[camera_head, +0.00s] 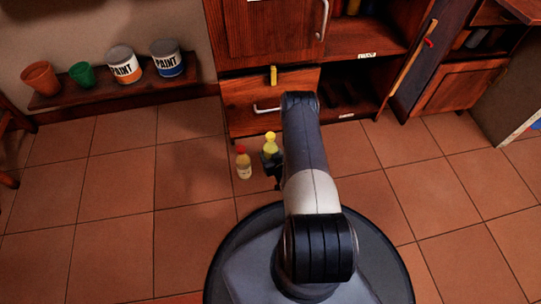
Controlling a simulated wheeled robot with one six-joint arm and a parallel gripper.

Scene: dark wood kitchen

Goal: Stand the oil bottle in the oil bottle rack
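A bottle with a yellow cap (270,141) is right at my gripper (271,163), in front of the lower wooden drawer. The dark gripper covers its lower part. A bottle with a red cap, amber contents and a pale label (244,166) stands upright just to the left, apparently on the tiled floor. I cannot tell which of the two is the oil bottle. The finger gap is too small and hidden to show whether the gripper grips the yellow-capped bottle. No rack can be made out for sure; the open lower cupboard compartment (345,92) is dark inside.
The wooden drawer (262,94) is behind the bottles, with a yellow object (273,75) at its top edge. An open cupboard door (411,70) stands at the right. A low shelf (110,96) at the left holds paint cans and pots. The left floor is clear.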

